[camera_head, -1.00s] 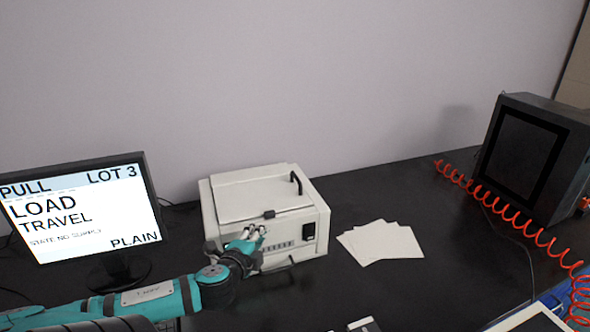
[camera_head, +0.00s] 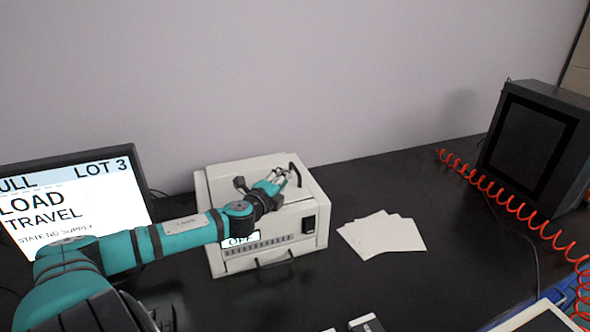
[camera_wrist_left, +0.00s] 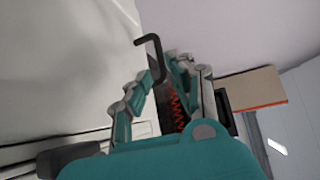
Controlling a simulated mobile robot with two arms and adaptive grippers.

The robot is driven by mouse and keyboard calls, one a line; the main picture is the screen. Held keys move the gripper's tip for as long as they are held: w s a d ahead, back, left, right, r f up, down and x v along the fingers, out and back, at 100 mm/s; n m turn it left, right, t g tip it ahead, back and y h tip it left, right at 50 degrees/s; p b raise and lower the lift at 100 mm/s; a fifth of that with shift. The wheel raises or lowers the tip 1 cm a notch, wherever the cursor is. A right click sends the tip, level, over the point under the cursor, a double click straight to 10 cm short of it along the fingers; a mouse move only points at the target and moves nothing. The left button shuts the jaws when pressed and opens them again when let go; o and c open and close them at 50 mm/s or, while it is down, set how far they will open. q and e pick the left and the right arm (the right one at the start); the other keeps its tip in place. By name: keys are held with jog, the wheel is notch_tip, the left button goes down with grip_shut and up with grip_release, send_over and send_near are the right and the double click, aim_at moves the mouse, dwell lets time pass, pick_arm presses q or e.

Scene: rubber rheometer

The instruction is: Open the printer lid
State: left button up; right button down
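The printer (camera_head: 312,195) is a white box on the black table, with its lid (camera_head: 222,178) lying flat and shut on top. A black bent handle (camera_head: 297,163) stands up at the lid's right side. My left gripper (camera_head: 284,176) is over the lid, close in front of the handle, with its fingers apart. In the left wrist view the handle (camera_wrist_left: 150,42) shows just beyond and between the spread fingers of the left gripper (camera_wrist_left: 155,80); I cannot tell whether they touch it. The arm hides part of the printer's front and lid. My right gripper is not in view.
A monitor (camera_head: 70,205) stands left of the printer, partly behind my left arm. White sheets (camera_head: 382,236) lie to the right of the printer. A dark boxy device (camera_head: 540,150) and a red coiled hose (camera_head: 510,205) are at the far right.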

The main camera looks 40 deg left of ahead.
aim_at(295, 167)
pick_arm(q)
jog(key=p+x, duration=0.1)
jog(key=x, duration=0.7)
jog(key=shift+w+a, duration=0.1)
jog(key=shift+w, duration=0.1)
grip_shut()
jog(key=shift+f, duration=0.1)
